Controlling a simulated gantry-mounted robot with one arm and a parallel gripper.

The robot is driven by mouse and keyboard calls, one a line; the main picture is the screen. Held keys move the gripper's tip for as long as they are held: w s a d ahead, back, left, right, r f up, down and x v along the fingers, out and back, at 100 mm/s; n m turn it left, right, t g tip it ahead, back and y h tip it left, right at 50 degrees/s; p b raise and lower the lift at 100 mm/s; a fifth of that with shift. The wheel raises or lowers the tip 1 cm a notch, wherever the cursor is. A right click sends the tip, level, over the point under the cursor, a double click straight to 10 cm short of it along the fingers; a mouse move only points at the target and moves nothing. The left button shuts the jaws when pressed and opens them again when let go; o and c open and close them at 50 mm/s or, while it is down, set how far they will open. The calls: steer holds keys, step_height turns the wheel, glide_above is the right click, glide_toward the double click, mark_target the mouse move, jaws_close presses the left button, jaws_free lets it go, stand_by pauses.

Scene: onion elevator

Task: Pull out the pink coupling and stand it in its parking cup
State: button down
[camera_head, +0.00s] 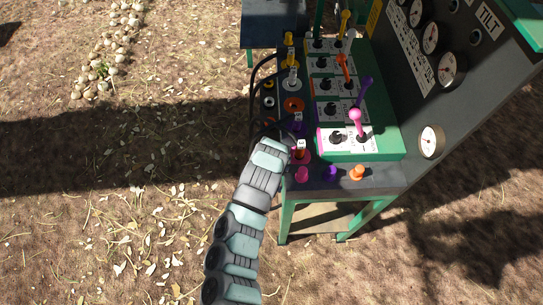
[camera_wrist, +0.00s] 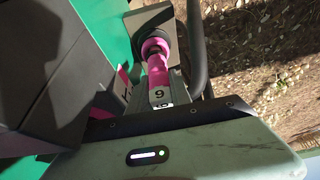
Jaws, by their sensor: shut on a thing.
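Purple (camera_head: 331,172) and orange (camera_head: 357,173) round pieces stand along the front ledge. Pink (camera_head: 356,118) and purple (camera_head: 365,88) levers rise on the right. A black hose (camera_wrist: 196,50) runs close beside the coupling.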

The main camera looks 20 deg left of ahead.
steer(key=shift+s+d+f, duration=0.15)
steer(key=shift+s+f, duration=0.15)
steer(key=shift+f, duration=0.2)
steer(key=c, duration=1)
jaws_free()
steer(key=shift+o, duration=0.4)
steer(key=shift+r+p, duration=0.5)
steer(key=shift+r, duration=0.2)
steer(key=shift+w+p+v, duration=0.1)
steer(key=shift+p+v, duration=0.5)
steer(key=shift+v, duration=0.15)
steer(key=shift+w+p+v, duration=0.15)
steer(key=shift+p+v, duration=0.45)
steer(key=shift+v, duration=0.15)
steer(key=shift+w+r+p, duration=0.15)
steer(key=shift+r+p, duration=0.4)
steer(key=shift+r, duration=0.4)
steer(key=shift+r+p, duration=0.5)
steer(key=shift+r, duration=0.25)
